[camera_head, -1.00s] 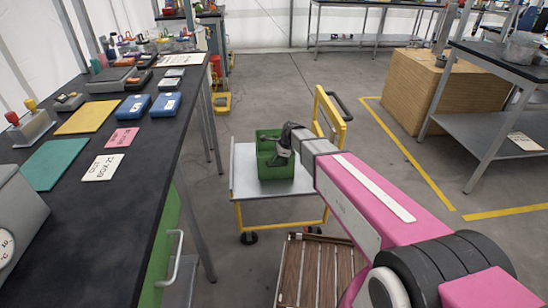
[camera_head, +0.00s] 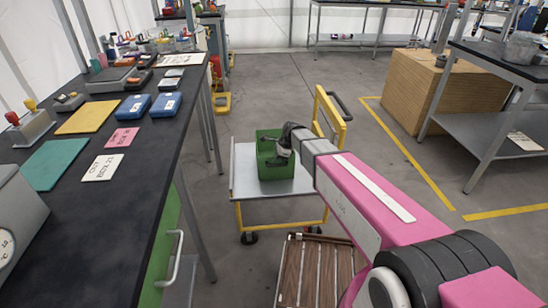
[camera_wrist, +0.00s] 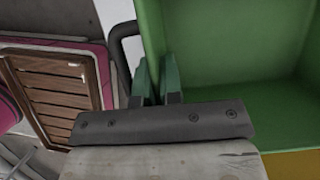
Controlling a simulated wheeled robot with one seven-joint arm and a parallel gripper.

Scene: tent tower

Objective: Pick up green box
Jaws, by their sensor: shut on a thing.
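The green box (camera_head: 275,168) is an open-topped bin on the grey top of a small yellow-framed cart (camera_head: 241,180). My gripper (camera_head: 279,156) is at the box's right side in the head view. In the wrist view, the gripper's two green fingers (camera_wrist: 157,80) are close together at the left wall of the green box (camera_wrist: 235,60). They are shut on that wall. The inside of the box looks empty there. I cannot tell whether the box's underside touches the cart, and the fingertips are partly hidden in the head view.
A long black workbench (camera_head: 110,225) with blue boxes, cards and tools stands at left. The cart's yellow handle (camera_head: 330,117) rises behind my arm. A slatted wooden piece (camera_head: 316,272) lies in front of the cart. Cardboard-brown stacks (camera_head: 430,90) and another table (camera_head: 470,140) stand at right.

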